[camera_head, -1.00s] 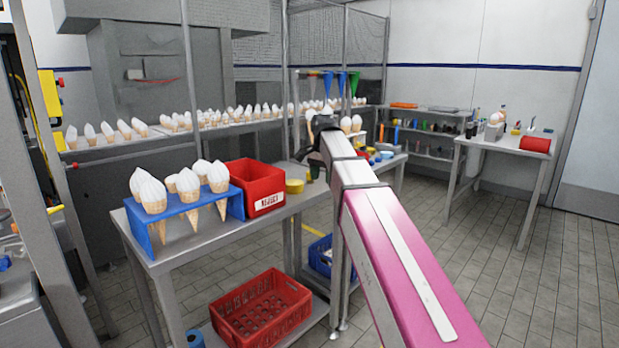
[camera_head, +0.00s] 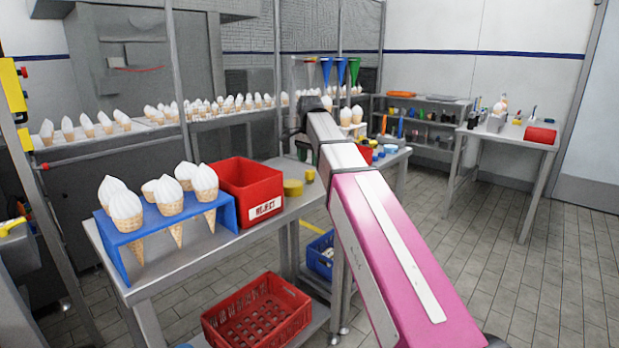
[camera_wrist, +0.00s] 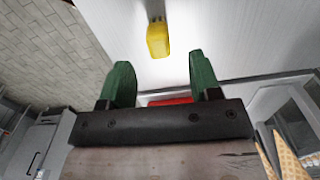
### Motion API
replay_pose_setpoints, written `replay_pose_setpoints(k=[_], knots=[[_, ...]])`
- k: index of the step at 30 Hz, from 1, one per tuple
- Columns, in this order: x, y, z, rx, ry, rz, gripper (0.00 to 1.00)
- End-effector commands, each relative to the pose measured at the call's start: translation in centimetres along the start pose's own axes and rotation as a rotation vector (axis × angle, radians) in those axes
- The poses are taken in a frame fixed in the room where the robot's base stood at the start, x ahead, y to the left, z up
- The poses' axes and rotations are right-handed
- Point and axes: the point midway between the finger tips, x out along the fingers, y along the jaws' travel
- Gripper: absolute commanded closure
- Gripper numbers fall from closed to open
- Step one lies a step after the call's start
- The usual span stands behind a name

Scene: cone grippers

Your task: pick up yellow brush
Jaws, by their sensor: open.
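In the wrist view a yellow thing (camera_wrist: 158,40), block-shaped with a narrow darker top end, lies on a pale surface. It looks like the yellow brush, but its bristles cannot be made out. My gripper (camera_wrist: 162,78) has two green fingers spread apart with nothing held between them. The yellow thing lies beyond the fingertips, roughly centred on the gap and not touching. In the head view my gripper (camera_head: 293,136) is small and partly hidden by my arm, above the table's far end. A small yellow thing (camera_head: 310,175) there may be the same one; I cannot tell.
The metal table (camera_head: 215,250) holds a blue rack (camera_head: 228,217) of cones, a red bin (camera_head: 246,178) and a yellow round thing (camera_head: 293,188). A red crate (camera_head: 258,315) sits below, and a blue crate (camera_head: 320,260) is under the gripper side. The tiled floor at right is clear.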

Motion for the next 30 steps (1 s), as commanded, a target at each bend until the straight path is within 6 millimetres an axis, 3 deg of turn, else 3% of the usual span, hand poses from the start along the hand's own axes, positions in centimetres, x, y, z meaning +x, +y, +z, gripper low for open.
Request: replay_pose_setpoints(k=[3,11,19,27,28,30], knots=[[1.4,0.1,0.0,0.000,0.000,0.000,0.43],[3.0,0.1,0.0,0.000,0.000,0.001,0.43],[6.5,0.2,0.0,-0.001,0.000,0.000,0.43],[7.0,0.1,0.0,0.000,0.001,-0.001,0.43],[7.0,0.1,0.0,0.000,0.001,-0.001,0.46],[7.0,0.1,0.0,0.000,0.001,-0.001,0.69]])
